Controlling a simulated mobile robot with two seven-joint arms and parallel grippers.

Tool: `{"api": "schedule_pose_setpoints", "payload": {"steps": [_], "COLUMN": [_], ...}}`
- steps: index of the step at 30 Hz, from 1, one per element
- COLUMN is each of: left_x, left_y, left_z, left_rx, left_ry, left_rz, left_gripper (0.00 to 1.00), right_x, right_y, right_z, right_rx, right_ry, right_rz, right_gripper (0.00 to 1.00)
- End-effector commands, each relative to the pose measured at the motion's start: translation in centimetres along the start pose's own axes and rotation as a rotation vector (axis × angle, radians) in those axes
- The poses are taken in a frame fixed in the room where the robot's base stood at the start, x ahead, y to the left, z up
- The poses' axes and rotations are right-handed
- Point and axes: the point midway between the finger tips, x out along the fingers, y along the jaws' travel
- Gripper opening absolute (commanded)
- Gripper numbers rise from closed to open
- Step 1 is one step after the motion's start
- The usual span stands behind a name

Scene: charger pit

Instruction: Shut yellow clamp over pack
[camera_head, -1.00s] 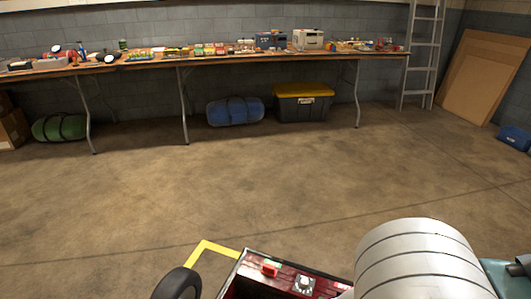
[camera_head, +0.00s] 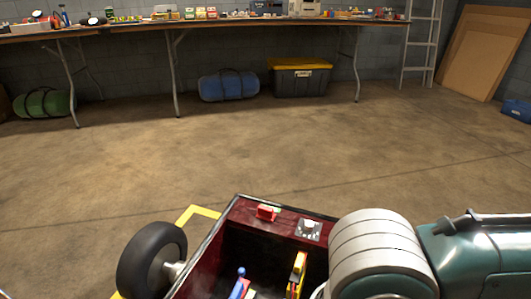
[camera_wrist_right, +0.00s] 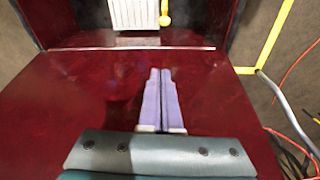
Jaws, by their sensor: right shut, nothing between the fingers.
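In the right wrist view, my right gripper (camera_wrist_right: 160,74) has its two purple fingers shut together and empty, over a dark red panel (camera_wrist_right: 90,95). Beyond the fingertips is a white ribbed block, which looks like the pack (camera_wrist_right: 134,14). A yellow round-ended part, perhaps the yellow clamp (camera_wrist_right: 165,19), is just right of it. The fingers appear apart from both. In the head view, a yellow upright part (camera_head: 298,270) stands inside the dark red open box; I cannot tell if it is the same clamp. My left gripper is not in view.
The dark red box (camera_head: 223,229) has a red switch (camera_head: 267,212) and a knob (camera_head: 308,227) on its rim, a black wheel (camera_head: 150,258) at left, and a blue-topped part (camera_head: 240,284) inside. Cables (camera_wrist_right: 284,110) lie right.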

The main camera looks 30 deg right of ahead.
Motion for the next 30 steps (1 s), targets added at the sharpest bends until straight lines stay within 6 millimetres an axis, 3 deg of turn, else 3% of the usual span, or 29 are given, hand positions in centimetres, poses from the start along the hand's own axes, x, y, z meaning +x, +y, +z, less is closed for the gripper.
{"api": "schedule_pose_setpoints", "payload": {"steps": [11, 17, 27, 30], "left_x": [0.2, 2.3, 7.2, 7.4], "left_y": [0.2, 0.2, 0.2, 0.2], "left_z": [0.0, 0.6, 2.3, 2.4], "left_rx": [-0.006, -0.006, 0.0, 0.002], "left_ry": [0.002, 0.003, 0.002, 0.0], "left_rz": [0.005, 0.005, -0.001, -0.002], "left_gripper": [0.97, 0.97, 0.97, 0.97], "right_x": [0.3, 3.4, 10.8, 9.8], "right_y": [0.0, -0.1, 0.0, 0.0], "right_z": [0.0, 0.0, 0.0, 1.7], "right_rx": [0.0, 0.001, 0.001, 0.002], "right_ry": [0.0, 0.001, 0.002, -0.005], "right_rz": [0.0, -0.001, -0.001, 0.002], "right_gripper": [0.0, 0.0, 0.0, 0.0]}}
